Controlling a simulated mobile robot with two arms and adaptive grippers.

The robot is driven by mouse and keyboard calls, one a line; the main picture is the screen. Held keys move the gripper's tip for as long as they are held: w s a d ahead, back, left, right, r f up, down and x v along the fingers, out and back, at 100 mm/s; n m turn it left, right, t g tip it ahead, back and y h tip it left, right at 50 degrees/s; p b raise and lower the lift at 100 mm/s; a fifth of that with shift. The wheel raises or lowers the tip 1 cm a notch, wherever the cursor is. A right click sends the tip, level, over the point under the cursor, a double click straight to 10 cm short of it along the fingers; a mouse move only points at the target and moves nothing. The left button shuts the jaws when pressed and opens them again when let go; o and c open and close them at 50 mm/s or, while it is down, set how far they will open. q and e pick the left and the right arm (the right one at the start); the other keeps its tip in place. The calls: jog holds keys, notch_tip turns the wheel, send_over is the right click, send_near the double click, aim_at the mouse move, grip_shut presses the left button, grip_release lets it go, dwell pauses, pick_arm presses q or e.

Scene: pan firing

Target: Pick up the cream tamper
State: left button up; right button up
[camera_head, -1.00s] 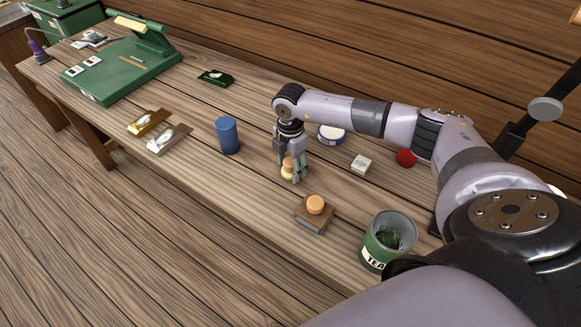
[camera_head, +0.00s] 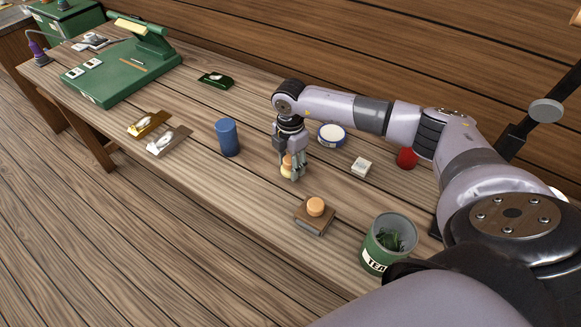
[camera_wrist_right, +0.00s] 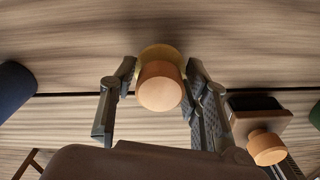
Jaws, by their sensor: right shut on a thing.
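In the right wrist view my gripper (camera_wrist_right: 160,70) has a finger on each side of the knob. I see no clear gap under the tamper. My left gripper is not in view.
A wooden block with a round knob (camera_head: 315,207) sits close in front. A blue cylinder (camera_head: 228,137) stands to the left, a white-and-blue round dish (camera_head: 331,135) behind, a small white block (camera_head: 361,167) and a green tea tin (camera_head: 388,243) to the right.

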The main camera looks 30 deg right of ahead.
aim_at(290, 159)
notch_tip(290, 159, up, 18)
jog(key=b, duration=0.3)
jog(key=shift+r, duration=0.2)
jog(key=o, duration=0.6)
jog(key=c, duration=0.8)
